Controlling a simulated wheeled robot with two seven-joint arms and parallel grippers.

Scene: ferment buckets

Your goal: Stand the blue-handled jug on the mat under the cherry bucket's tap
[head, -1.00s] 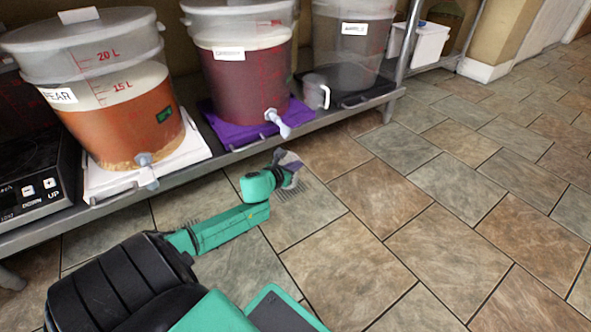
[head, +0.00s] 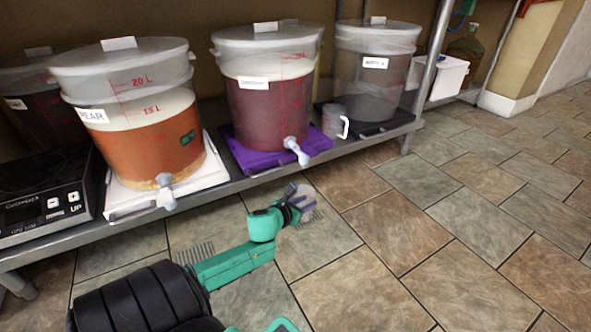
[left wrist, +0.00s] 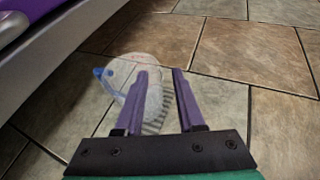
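The clear blue-handled jug (left wrist: 128,75) shows in the left wrist view, over the floor tiles, with its blue handle (left wrist: 101,73) on the left. In the head view the jug (head: 307,199) is partly hidden by my left gripper (head: 294,203). In the left wrist view my left gripper (left wrist: 161,80) has its purple fingers apart. The left finger overlaps the jug; whether it touches or is inside cannot be told. The dark red bucket (head: 265,112), apparently cherry, stands on a purple mat (head: 244,160) on the low shelf. Its tap (head: 296,150) overhangs the front. My right gripper is not in view.
The pear bucket (head: 135,145) stands on a white mat (head: 118,202) to the left, beside a scale (head: 45,200). A grey bucket (head: 370,75) and a white-handled jug (head: 333,121) stand to the right. The shelf's front edge and post border the open tiled floor.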

